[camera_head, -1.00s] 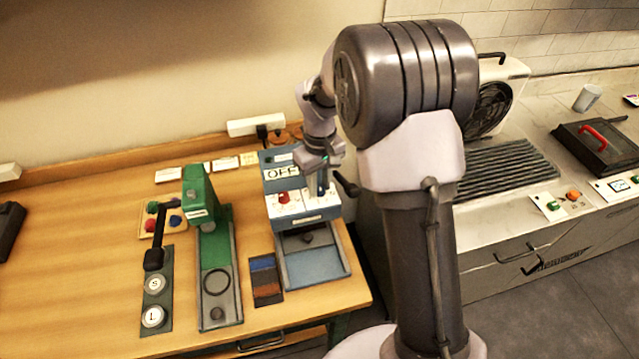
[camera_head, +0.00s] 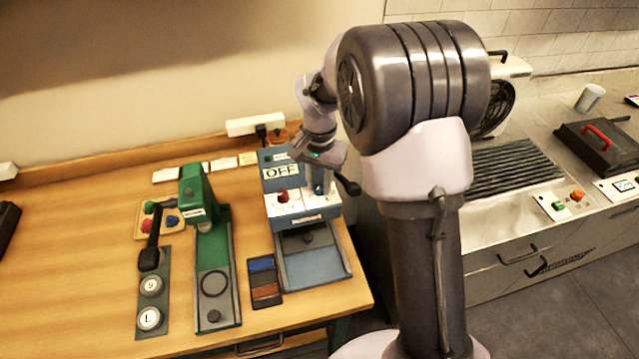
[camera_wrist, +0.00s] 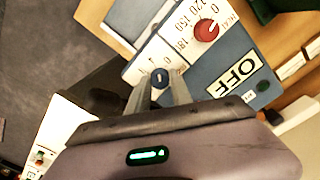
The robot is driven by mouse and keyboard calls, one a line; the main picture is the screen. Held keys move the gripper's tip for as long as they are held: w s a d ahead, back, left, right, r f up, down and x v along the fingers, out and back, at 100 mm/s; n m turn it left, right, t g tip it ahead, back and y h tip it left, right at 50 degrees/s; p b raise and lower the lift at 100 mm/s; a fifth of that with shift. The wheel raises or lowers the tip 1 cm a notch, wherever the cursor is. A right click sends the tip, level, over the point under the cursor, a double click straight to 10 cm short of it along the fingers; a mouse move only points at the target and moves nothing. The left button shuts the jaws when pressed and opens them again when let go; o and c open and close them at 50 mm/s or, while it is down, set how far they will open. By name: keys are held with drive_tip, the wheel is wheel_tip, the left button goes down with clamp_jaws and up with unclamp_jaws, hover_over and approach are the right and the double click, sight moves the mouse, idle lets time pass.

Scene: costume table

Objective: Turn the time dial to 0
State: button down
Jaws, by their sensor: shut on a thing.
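The blue press (camera_head: 270,157) stands at the right end of the wooden table, with a sign reading OFF. On its white sloped panel (camera_head: 318,212) is a red dial (camera_head: 283,196), numbered 0 to 180 in the wrist view (camera_wrist: 207,30). The time dial (camera_wrist: 160,78) is a small dark blue knob with a pale mark, right of the red one in the head view. My gripper (camera_head: 319,190) points down over it and is shut on it, one finger on each side. A 0 shows beside the knob; its other numbers are partly hidden.
A black-handled lever (camera_head: 349,186) juts out at the press's right side, close to my gripper. A green press (camera_head: 205,205) stands to the left. A blue and brown swatch block (camera_head: 264,282) lies in front. The table's left part is mostly clear.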

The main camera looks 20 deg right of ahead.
sight(320, 186)
drive_tip(key=m+b, duration=0.1)
drive_tip(key=m, duration=0.5)
drive_tip(key=shift+b, duration=0.35)
drive_tip(key=shift+m, duration=0.3)
drive_tip(key=c, duration=1.1)
unclamp_jaws()
drive_tip(key=shift+c, duration=0.2)
wheel_tip(320, 186, up, 18)
drive_tip(key=p, duration=0.5)
drive_tip(key=shift+f, duration=0.25)
